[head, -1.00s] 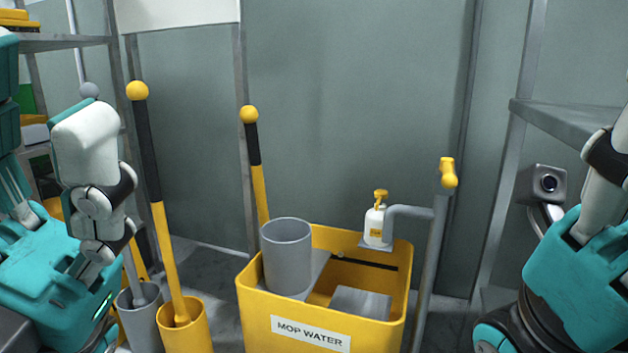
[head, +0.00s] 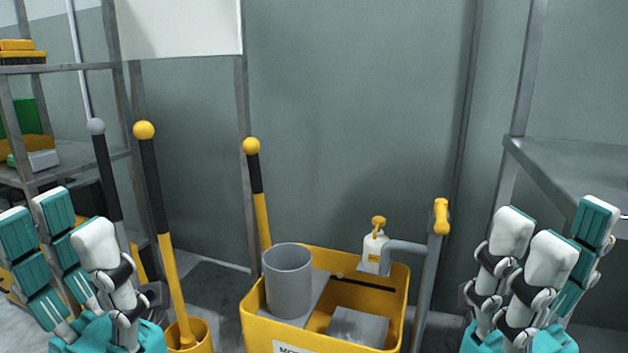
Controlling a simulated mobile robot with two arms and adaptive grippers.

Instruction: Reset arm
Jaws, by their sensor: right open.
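My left gripper (head: 68,236) is at the lower left, its several teal and white fingers pointing up and spread apart, with nothing between them. My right gripper (head: 566,234) is at the lower right, also pointing up, open and empty. Both grippers stand clear of the yellow mop water tub (head: 258,326) between them. The lower parts of both arms are cut off by the bottom edge of the view.
A grey cup (head: 288,282) and a pump bottle (head: 373,250) are at the tub, beside a grey pipe with a yellow top (head: 441,215). Yellow-and-black handles (head: 165,240) stand near my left gripper. Metal shelves are at left and right (head: 575,165).

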